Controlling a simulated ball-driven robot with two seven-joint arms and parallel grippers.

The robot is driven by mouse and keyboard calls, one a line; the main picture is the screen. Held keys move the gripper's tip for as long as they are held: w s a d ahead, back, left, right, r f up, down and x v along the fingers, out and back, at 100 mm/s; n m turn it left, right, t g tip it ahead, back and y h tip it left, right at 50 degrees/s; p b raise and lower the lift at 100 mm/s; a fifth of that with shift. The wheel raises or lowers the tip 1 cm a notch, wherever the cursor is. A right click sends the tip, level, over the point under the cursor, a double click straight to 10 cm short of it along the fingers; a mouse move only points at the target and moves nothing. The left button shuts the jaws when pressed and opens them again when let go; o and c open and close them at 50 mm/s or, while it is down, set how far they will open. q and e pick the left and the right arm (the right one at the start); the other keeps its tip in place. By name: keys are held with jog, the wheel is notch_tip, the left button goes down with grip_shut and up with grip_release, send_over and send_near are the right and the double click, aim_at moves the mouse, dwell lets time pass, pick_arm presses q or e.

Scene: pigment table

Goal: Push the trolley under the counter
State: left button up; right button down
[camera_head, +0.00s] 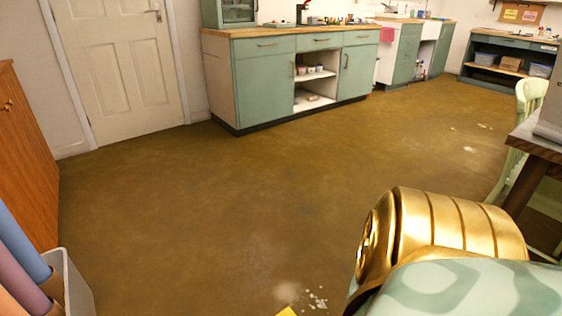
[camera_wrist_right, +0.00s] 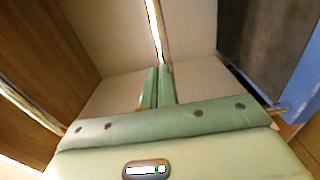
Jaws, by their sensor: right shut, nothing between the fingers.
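No trolley can be made out in either view. A long green counter (camera_head: 268,88) with a wooden top stands along the back wall in the head view. Its middle section is open, with shelves holding small tubs; doors and drawers are on both sides. More counter units (camera_head: 410,52) stand farther right, with a pink cloth on one. My right gripper (camera_wrist_right: 158,72) shows in the right wrist view, its green fingers together and empty, clear of any object. It is not seen in the head view, where only a gold and green part of my arm fills the lower right. My left gripper is not in view.
The brown floor (camera_head: 230,200) is wide and clear, with pale spots. A white door (camera_head: 115,70) and wooden cabinet (camera_head: 25,150) are left. A grey bin (camera_head: 72,285) with rolls stands lower left. A pale green chair (camera_head: 530,95) and dark table (camera_head: 540,140) are right.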

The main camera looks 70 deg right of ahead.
jog(key=p+v, duration=0.2)
jog(key=v, duration=0.8)
